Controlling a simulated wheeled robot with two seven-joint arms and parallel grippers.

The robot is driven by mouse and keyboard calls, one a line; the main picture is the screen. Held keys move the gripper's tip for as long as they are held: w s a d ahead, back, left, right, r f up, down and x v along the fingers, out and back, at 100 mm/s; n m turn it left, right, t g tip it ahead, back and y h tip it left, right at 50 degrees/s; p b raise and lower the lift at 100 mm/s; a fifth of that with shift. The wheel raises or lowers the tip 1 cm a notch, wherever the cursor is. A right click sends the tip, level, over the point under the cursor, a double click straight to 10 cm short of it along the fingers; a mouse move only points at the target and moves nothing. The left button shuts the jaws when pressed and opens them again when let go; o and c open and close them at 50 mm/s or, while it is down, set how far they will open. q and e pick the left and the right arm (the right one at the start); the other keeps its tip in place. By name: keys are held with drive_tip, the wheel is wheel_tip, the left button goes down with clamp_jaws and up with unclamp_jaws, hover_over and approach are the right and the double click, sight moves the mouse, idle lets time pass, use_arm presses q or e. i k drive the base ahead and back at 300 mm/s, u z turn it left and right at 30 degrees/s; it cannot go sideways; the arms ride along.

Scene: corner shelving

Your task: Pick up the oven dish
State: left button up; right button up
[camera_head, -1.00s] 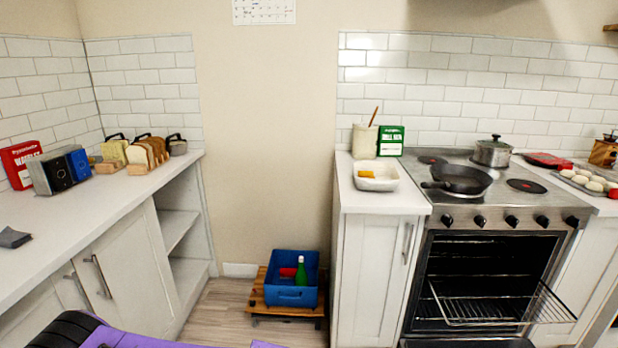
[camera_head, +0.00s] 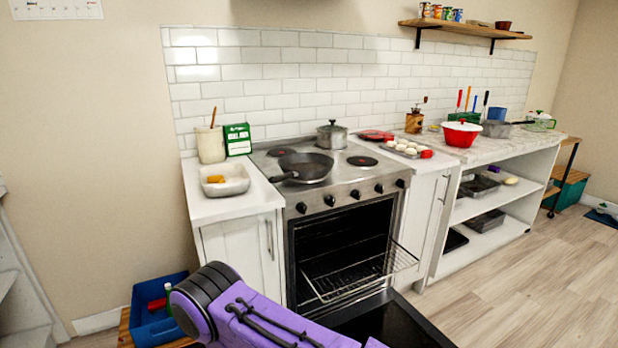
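A white rectangular dish (camera_head: 226,180) with a yellow item in it stands on the counter left of the stove. Dark rectangular dishes lie on the open shelves at right, one on the upper shelf (camera_head: 479,186) and one on the lower shelf (camera_head: 486,220). I cannot tell for sure which of these is the oven dish. A purple and black link of my arm crosses the bottom middle. Neither of my grippers shows.
The oven door (camera_head: 392,325) is down, with a wire rack (camera_head: 345,279) pulled partly out. A frying pan (camera_head: 303,167) and a pot (camera_head: 331,135) sit on the stove. A blue crate (camera_head: 150,322) stands low at left.

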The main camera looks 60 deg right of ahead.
sight(237, 176)
drive_tip(key=z, duration=0.3)
drive_tip(key=i, duration=1.55)
drive_tip(key=z, duration=2.45)
